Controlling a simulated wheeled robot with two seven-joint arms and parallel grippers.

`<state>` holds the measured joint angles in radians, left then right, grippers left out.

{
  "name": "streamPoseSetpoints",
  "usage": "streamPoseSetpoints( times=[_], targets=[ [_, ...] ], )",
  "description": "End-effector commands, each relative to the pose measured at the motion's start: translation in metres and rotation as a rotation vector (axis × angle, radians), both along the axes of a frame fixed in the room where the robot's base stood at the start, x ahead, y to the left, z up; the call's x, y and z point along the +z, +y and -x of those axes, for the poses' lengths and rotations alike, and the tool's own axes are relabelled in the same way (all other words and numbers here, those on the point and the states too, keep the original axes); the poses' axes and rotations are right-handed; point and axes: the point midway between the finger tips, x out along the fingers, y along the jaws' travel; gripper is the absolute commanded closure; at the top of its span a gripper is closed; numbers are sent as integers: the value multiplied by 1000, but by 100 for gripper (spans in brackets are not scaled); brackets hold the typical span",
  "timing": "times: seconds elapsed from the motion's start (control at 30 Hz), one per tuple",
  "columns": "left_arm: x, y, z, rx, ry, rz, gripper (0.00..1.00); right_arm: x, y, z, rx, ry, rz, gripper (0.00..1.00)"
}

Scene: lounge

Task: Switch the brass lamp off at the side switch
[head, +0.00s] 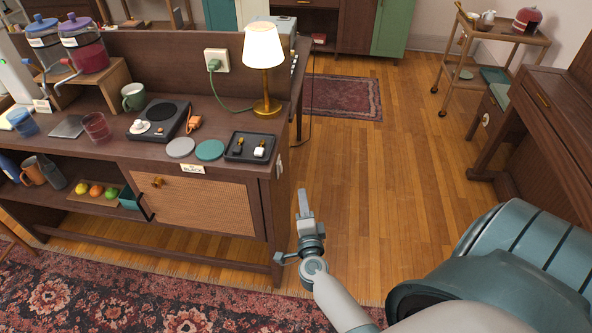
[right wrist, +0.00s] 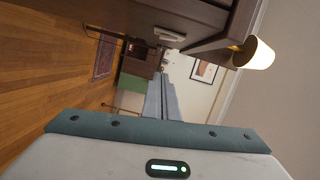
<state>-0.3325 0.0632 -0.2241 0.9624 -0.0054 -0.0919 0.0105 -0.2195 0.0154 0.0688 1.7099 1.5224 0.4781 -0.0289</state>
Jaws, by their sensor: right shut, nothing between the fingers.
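The brass lamp (head: 264,65) stands on the right end of the dark wooden sideboard (head: 225,110), and its shade glows. The lamp's lit shade also shows at the right of the right wrist view (right wrist: 255,54). A small pale switch plate (head: 279,166) is on the sideboard's right end panel, below the top. It appears edge-on in the right wrist view (right wrist: 170,37), and its setting is too small to tell. My right gripper (head: 303,194) is shut and empty, in front of and right of that end panel, apart from the switch. My left gripper is out of view.
A black tray (head: 236,157) with small items and two round coasters lie near the sideboard's front right corner. A green cord runs from the lamp to a socket (head: 216,61). The wooden floor (head: 350,175) right of the sideboard is clear. A piano-like cabinet (head: 550,125) stands far right.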

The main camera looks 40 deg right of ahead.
Motion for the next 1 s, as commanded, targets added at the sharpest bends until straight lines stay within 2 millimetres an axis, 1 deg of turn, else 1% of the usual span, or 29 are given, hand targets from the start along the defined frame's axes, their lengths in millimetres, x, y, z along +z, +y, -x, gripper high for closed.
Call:
streamPoseSetpoints(
  times=[0.17,0.27,0.67,0.7,0.8,1.0],
  targets=[
    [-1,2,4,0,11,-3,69,1,-9,-14,0,-1,3,100],
    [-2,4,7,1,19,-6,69,0,-16,-26,0,-1,3,100],
    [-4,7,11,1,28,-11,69,-2,-52,-85,-1,-1,3,100],
    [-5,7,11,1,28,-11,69,-5,-44,-89,1,1,-1,100],
    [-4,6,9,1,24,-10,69,-6,-34,-98,1,1,1,100],
    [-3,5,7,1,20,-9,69,-9,-23,-108,1,1,-1,100]
  ],
)
